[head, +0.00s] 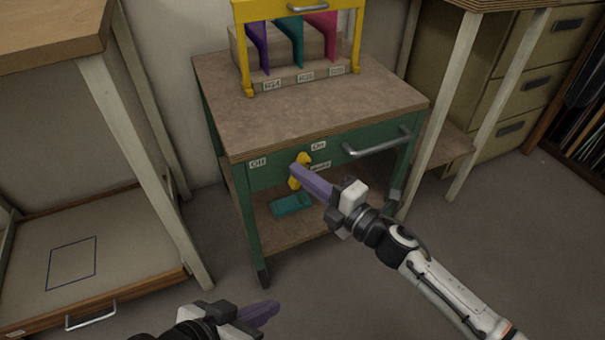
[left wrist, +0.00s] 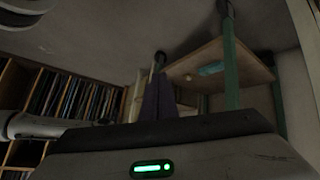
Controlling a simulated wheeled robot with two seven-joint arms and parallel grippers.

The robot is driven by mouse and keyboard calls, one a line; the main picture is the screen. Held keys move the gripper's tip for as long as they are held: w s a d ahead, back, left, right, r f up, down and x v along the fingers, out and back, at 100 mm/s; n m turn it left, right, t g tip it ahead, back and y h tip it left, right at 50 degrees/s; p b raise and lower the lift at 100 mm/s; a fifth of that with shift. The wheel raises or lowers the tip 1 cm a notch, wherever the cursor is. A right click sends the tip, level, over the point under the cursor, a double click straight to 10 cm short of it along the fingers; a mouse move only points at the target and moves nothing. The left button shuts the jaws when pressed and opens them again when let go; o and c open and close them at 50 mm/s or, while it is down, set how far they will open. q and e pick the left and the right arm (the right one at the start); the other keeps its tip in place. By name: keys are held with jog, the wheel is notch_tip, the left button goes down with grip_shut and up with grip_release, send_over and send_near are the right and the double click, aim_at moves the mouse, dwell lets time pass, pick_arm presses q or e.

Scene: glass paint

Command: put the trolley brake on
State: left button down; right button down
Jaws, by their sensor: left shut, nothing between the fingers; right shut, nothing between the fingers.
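The trolley (head: 240,205) is green with a brown top (head: 320,105) and a lower shelf. On its front is a yellow brake handle (head: 304,160), between an "Off" label (head: 258,163) on the left and an "On" label (head: 318,146) at the upper right. My right gripper (head: 296,169) has shut purple fingers. Their tips overlap the handle and hide its middle; I cannot tell whether they touch it. My left gripper (head: 275,308) is low at the bottom edge, shut and empty, apart from the trolley. Its purple fingers also show in the left wrist view (left wrist: 158,97).
A teal object (head: 291,204) lies on the trolley's lower shelf. A grey bar handle (head: 378,142) is right of the brake. A yellow rack (head: 300,10) with coloured dividers stands on top. Tables flank the trolley; the left one has a low drawer (head: 130,250).

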jog(key=shift+w+d+f, duration=0.1)
jog(key=shift+w+d, duration=0.05)
jog(key=shift+d, duration=0.15)
